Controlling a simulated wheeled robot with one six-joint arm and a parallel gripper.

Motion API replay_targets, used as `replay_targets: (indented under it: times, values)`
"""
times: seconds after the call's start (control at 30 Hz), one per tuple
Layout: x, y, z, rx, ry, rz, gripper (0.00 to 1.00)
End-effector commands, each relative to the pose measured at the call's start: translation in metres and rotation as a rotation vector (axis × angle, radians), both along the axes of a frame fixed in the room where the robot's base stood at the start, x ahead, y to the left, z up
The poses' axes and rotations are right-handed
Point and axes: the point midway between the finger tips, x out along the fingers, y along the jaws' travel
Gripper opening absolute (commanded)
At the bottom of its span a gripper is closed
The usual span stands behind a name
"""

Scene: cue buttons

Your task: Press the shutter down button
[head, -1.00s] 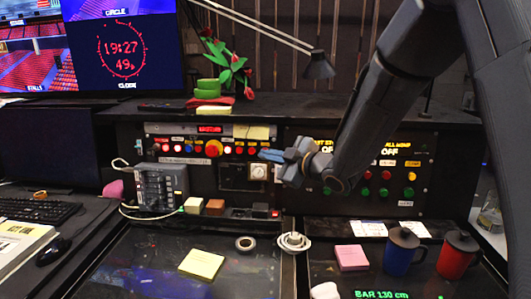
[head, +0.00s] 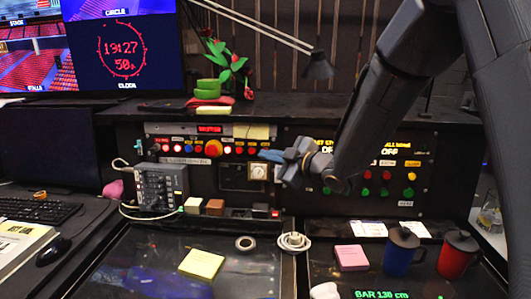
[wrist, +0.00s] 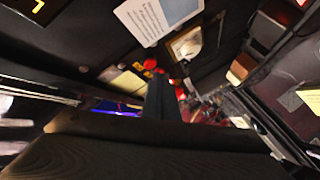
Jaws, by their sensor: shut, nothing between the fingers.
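My gripper (head: 268,155) is shut and empty. It points left in front of the desk's upright panel, just above a square dial (head: 258,172). In the wrist view its dark fingers (wrist: 168,98) point away from the camera. A row of red, blue and yellow buttons (head: 200,148) is on the left panel, behind and left of the fingertips. Red buttons (head: 386,176) and green buttons (head: 386,192) are on the right panel; my arm hides some of that panel. The button labels are too small to read, so I cannot tell which is shutter down.
A grey control box (head: 160,186) stands at the left. A lamp (head: 318,66) hangs above.

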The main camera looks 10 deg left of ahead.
Motion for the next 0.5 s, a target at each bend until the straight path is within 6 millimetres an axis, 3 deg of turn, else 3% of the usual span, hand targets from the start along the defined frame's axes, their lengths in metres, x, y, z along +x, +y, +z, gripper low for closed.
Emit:
replay_targets:
  times: [0.5]
  values:
    - [0.006, 0.0002, -0.0012, 0.0, 0.0, 0.0, 0.0]
